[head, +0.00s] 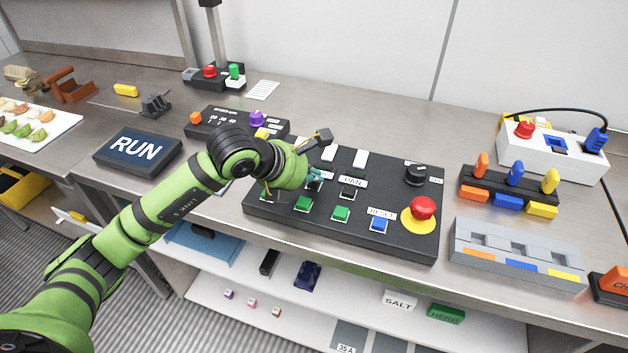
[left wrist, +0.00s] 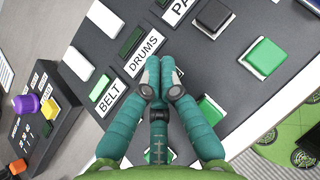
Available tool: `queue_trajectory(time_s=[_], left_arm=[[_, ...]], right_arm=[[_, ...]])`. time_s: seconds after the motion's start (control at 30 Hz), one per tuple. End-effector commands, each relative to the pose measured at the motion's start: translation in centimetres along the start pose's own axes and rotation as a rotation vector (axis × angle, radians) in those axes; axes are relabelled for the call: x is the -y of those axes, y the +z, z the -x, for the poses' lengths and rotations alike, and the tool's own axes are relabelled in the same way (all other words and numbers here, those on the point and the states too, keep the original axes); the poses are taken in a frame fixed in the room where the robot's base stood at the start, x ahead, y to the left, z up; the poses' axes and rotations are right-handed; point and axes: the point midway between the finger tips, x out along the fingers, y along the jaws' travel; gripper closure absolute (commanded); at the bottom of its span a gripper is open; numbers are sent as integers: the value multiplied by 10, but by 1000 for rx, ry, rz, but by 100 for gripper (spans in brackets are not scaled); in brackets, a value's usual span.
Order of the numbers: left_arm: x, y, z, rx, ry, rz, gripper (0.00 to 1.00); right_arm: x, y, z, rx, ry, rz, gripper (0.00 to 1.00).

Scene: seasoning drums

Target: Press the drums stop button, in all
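The black control panel (head: 330,229) lies on the metal bench; its DRUMS label (left wrist: 141,54) shows in the left wrist view. My left gripper (left wrist: 153,70) has its teal fingertips together, just below that label and over the drums column. In the head view the gripper (head: 315,178) points down at the panel, left of the PAN label (head: 352,181). No black drums button can be made out; the fingertips cover that spot, and contact cannot be told. The green drums button (left wrist: 210,110) is partly visible beside the right finger. My right gripper is not in view.
A black PAN button (head: 347,193), green PAN button (head: 341,213), blue RESET button (head: 379,224) and red emergency button (head: 423,208) are nearby. A smaller panel with a purple knob (head: 257,118) stands at left, and a RUN box (head: 137,149) farther left.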

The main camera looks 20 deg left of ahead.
Motion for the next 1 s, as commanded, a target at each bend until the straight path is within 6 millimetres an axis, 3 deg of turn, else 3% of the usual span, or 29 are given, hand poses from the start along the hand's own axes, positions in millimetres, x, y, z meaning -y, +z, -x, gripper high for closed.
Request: queue_trajectory(time_s=[1.0], left_arm=[[0, 14, 14, -1, 0, 0, 100]], right_arm=[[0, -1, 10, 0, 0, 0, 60]])
